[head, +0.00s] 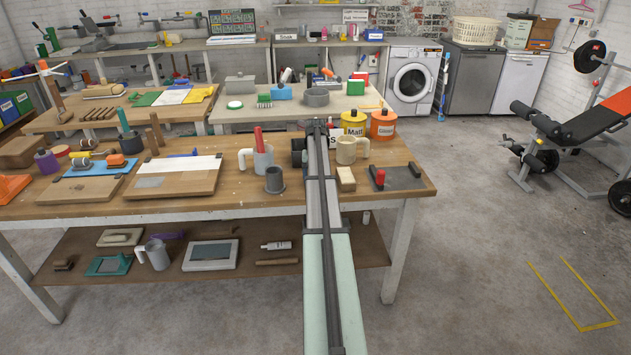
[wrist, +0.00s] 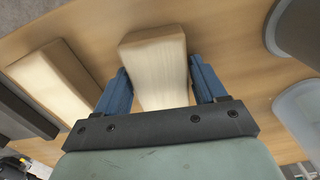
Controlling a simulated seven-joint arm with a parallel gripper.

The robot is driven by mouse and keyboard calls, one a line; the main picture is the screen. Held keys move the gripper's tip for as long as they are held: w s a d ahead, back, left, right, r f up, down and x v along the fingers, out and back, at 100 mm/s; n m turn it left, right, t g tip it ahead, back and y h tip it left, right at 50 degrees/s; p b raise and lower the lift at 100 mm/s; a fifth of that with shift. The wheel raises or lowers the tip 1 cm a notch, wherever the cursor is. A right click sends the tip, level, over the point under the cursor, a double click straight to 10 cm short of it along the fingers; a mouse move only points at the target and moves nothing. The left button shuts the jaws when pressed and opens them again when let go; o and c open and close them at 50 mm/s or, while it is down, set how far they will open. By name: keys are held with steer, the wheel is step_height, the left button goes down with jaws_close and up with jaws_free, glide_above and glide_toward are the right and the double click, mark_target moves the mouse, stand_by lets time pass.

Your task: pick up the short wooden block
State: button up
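In the wrist view a pale wooden block (wrist: 158,75) lies between the two blue fingers of my gripper (wrist: 158,66). The fingers stand apart, one along each side of it. I cannot tell whether they press on it or only straddle it. A second pale wooden block (wrist: 52,85) lies to the left, outside the fingers. In the head view a wooden block (head: 346,178) lies on the workbench just right of my arm. My arm hides my fingertips and the block between them there. I cannot tell from these views which block is shorter.
The workbench (head: 230,200) is crowded. A beige mug (head: 347,150) and a dark board (head: 398,177) are to the right.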

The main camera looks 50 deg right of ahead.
steer(key=c, duration=0.7)
steer(key=shift+r, duration=0.1)
